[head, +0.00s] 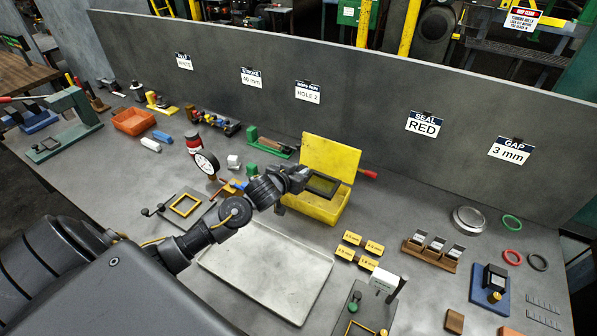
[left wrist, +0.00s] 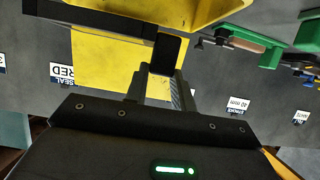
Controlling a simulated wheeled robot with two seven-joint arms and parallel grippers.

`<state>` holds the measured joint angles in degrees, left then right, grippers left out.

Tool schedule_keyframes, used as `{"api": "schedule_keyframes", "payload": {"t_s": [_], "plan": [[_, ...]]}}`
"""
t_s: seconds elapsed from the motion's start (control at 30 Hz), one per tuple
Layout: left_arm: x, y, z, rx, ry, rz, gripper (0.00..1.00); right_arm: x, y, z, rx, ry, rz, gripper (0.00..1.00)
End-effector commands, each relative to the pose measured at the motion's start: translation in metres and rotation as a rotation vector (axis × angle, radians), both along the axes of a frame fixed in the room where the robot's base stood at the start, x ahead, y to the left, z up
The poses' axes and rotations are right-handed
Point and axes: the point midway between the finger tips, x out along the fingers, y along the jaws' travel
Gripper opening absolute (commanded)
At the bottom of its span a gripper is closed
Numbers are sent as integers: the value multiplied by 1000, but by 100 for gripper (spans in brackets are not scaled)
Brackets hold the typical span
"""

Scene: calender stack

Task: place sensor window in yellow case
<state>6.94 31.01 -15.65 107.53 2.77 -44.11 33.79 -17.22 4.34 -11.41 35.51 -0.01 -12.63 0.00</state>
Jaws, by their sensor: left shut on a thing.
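The sensor window (head: 323,186), a dark rectangular pane in a thin frame, is held by my left gripper (head: 302,178), which is shut on its left edge. It is over the opening of the yellow case (head: 318,207), whose lid (head: 330,157) stands open at the back. The window hides much of the case's inside; I cannot tell whether it touches the case. In the left wrist view, my left fingers (left wrist: 160,85) grip the window's dark edge (left wrist: 95,18), with the yellow lid (left wrist: 105,62) behind. My right gripper is not in view.
A bare metal tray (head: 265,270) lies in front of the case. Several yellow labelled blocks (head: 374,247) lie to its right. A grey panel (head: 380,100) runs behind the bench.

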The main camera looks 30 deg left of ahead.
Motion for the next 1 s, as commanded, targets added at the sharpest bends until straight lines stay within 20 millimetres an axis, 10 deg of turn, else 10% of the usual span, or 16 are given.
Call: {"api": "schedule_keyframes", "payload": {"t_s": [0.5,1.0], "plan": [[0,0,-56,-2,1,1,0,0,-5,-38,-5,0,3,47],[0,0,-64,-2,-1,1,0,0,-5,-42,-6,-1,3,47]]}}
